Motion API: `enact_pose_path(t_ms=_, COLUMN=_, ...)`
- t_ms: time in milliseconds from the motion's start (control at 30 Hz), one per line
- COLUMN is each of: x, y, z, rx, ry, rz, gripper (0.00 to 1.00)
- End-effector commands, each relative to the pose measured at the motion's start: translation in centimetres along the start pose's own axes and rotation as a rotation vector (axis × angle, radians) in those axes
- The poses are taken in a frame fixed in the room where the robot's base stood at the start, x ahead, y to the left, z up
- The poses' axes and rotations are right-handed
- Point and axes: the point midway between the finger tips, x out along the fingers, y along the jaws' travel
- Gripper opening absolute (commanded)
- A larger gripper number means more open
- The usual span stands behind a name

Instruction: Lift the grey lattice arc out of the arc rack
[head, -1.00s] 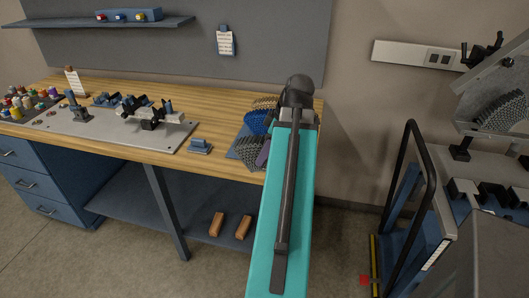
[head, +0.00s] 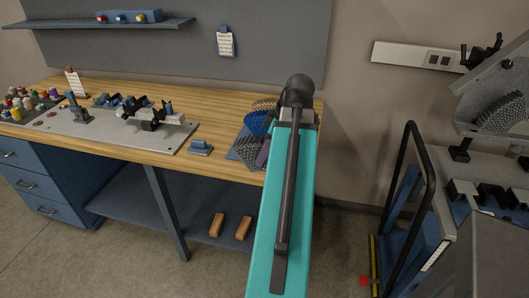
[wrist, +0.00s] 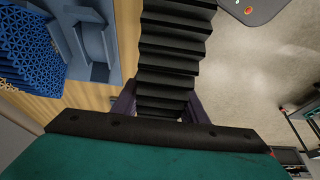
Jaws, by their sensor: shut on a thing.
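The grey lattice arc (head: 249,153) is at the right end of the bench in the head view, beside my arm. In the wrist view a dark, ribbed strip (wrist: 172,45), which appears to be this arc in shade, runs between my gripper's purple fingers (wrist: 160,104). My gripper is shut on it. In the head view one purple finger shows next to the arc; the rest is hidden behind my teal arm. The blue arc rack (wrist: 95,42) is left of the strip in the wrist view. Whether the arc still touches the rack is hidden.
A blue lattice arc (head: 258,122) stands just behind the grey one; it also shows in the wrist view (wrist: 30,45). A tan arc (head: 264,103) is farther back. A small blue block (head: 200,147) and a grey plate with fixtures (head: 100,128) lie left. Floor is open right of the strip.

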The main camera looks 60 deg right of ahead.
Motion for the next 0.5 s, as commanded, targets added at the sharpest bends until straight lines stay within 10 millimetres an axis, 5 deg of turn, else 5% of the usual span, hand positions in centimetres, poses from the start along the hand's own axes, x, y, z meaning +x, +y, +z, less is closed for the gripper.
enact_pose_path(t_ms=500, x=-2.4, y=0.0, z=-1.0, rx=0.000, ry=0.001, rz=0.000, gripper=0.16)
